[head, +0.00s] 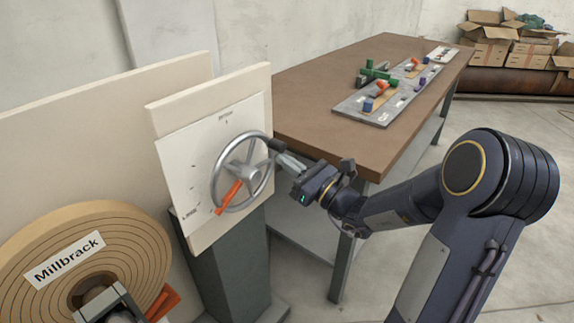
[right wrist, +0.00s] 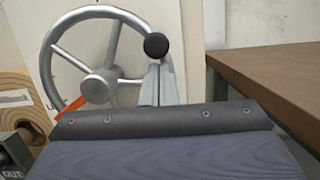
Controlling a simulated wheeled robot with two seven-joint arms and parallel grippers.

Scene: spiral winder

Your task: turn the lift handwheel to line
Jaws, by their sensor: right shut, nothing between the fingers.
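The lift handwheel (head: 215,190) is a silver spoked wheel on a white dial plate (head: 185,160) with marks and lettering around it. An orange pointer (head: 229,196) on the wheel points down-left, toward the lettering at the plate's lower left. A black knob sits on the rim at the right and shows in the right wrist view (right wrist: 156,46). My right gripper (head: 279,151) is shut and empty, its fingertips at the rim's right side by the knob. I cannot tell whether they touch it.
A coil labelled Millbrack (head: 128,235) stands at the lower left. A brown table (head: 310,90) behind my right gripper carries a grey board (head: 352,105) with small coloured parts. Cardboard boxes (head: 492,52) are at the back right. The dial stands on a dark pedestal (head: 230,265).

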